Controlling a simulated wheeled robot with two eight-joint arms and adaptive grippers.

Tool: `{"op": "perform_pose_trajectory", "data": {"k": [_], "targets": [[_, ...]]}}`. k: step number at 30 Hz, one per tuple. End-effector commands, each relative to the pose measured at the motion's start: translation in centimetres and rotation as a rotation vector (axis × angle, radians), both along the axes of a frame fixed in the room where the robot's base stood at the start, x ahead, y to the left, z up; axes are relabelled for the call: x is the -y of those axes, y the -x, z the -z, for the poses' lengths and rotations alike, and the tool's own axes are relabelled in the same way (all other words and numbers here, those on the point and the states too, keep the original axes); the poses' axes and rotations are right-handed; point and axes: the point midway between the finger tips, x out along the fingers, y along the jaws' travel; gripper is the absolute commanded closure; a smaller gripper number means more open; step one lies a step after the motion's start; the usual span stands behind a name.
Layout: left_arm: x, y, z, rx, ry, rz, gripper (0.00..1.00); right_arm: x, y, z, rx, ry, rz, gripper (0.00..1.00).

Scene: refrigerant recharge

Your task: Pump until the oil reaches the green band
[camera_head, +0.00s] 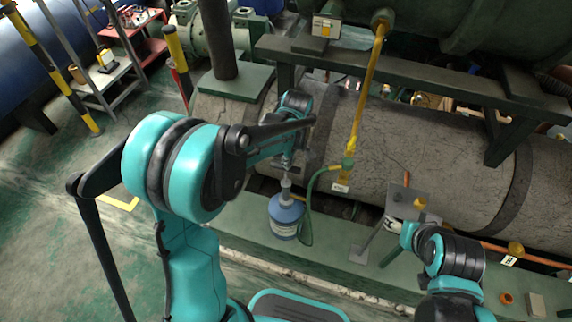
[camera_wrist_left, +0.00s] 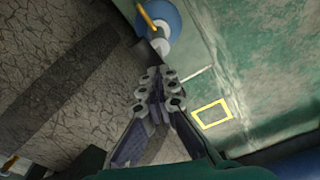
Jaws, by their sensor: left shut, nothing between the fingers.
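A blue bottle-shaped pump (camera_head: 286,218) with a pale label stands upright on the green plinth, a grey stem (camera_head: 286,186) rising from its top. My left gripper (camera_head: 287,163) is just above that stem, shut with nothing between its fingers. In the left wrist view the shut fingertips (camera_wrist_left: 158,74) lie near the pump's pale stem (camera_wrist_left: 160,46); I cannot tell whether they touch. The blue body (camera_wrist_left: 162,16) and a yellow part (camera_wrist_left: 147,17) show beyond. A green hose (camera_head: 308,205) runs from the pump to a yellow pipe (camera_head: 367,85). I cannot make out the green band or the oil level.
A large cracked grey cylinder (camera_head: 420,150) lies behind the pump under a dark green frame. A grey stand (camera_head: 408,203) is right of the pump, close to my right arm. Orange piping runs low at the right. Open floor lies at the left.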

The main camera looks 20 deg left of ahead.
Motion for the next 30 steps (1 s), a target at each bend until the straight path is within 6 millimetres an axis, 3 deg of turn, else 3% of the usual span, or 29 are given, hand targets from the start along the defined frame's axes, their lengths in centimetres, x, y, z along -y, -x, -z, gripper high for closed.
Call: {"op": "perform_pose_trajectory", "data": {"k": [1, 11, 17, 24, 30], "targets": [[0.0, 0.0, 1.1, -0.001, 0.000, 0.000, 1.00, 0.0, 0.0, 1.0, 0.000, 0.000, 0.000, 0.40], [0.0, 0.0, 5.1, -0.001, 0.001, 0.000, 1.00, 0.0, 0.0, 4.0, 0.000, 0.000, 0.000, 0.40], [0.1, 0.1, 4.4, -0.001, 0.000, 0.001, 1.00, 0.0, 0.0, 3.3, 0.000, 0.000, 0.000, 0.40], [2.5, 1.2, 3.4, -0.001, 0.001, 0.005, 1.00, 0.0, 0.0, 2.5, 0.000, 0.000, 0.000, 0.40], [2.8, 1.3, 3.4, 0.000, 0.001, 0.000, 1.00, 0.0, 0.0, 2.6, 0.000, 0.000, 0.000, 0.40]]}}
